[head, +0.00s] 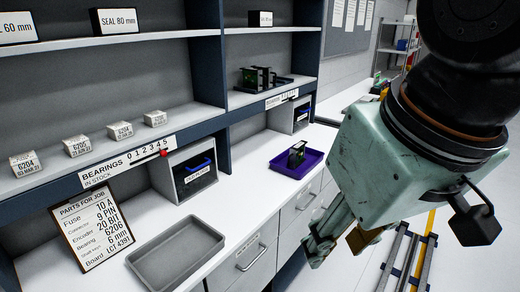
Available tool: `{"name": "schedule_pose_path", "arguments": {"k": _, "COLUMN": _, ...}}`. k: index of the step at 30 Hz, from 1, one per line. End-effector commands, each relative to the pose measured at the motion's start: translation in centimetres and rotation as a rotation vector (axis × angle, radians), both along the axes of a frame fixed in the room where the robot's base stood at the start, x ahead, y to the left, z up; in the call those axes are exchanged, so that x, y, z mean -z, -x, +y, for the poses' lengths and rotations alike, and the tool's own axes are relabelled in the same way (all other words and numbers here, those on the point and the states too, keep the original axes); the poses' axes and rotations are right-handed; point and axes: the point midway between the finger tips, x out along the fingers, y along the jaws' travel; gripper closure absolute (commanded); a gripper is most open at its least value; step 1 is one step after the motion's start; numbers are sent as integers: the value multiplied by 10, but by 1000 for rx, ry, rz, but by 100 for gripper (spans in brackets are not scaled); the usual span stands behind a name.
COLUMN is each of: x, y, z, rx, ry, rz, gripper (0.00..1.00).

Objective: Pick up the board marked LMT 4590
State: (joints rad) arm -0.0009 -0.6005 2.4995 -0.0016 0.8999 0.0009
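No board with a readable LMT 4590 mark shows in the head view. A dark green board-like part (297,154) stands in the purple tray (284,167) on the counter, its marking too small to read. More dark green board-like parts (250,78) stand on the middle shelf at centre, also unreadable. My gripper (338,246) hangs at the lower right, in front of the counter's drawers and apart from both groups. Its fingers point down and left; nothing is clearly held, and the angle hides how far apart they are.
A grey tray (178,256) lies on the counter. A job sheet (93,228) leans at left, its Board line reading LCT 4391. Bearing boxes (76,147) line the left shelf. Grey bins (192,172) stand under the shelves. A ladder-like rail frame (402,265) is at lower right.

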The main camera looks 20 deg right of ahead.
Motion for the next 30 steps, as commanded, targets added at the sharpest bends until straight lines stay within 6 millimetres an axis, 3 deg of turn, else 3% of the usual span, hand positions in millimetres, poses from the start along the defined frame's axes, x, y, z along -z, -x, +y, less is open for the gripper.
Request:
{"name": "schedule_pose_path", "arguments": {"k": 14, "x": -7, "y": -11, "z": -3, "rx": -24, "ry": 16, "rz": 2, "gripper": 65}}
{"name": "schedule_pose_path", "arguments": {"k": 20, "x": -21, "y": -35, "z": -9, "rx": -85, "ry": 54, "rz": 9, "gripper": 65}}
{"name": "schedule_pose_path", "arguments": {"k": 30, "x": -50, "y": -98, "z": -25, "rx": -244, "ry": 149, "rz": 27, "gripper": 65}}
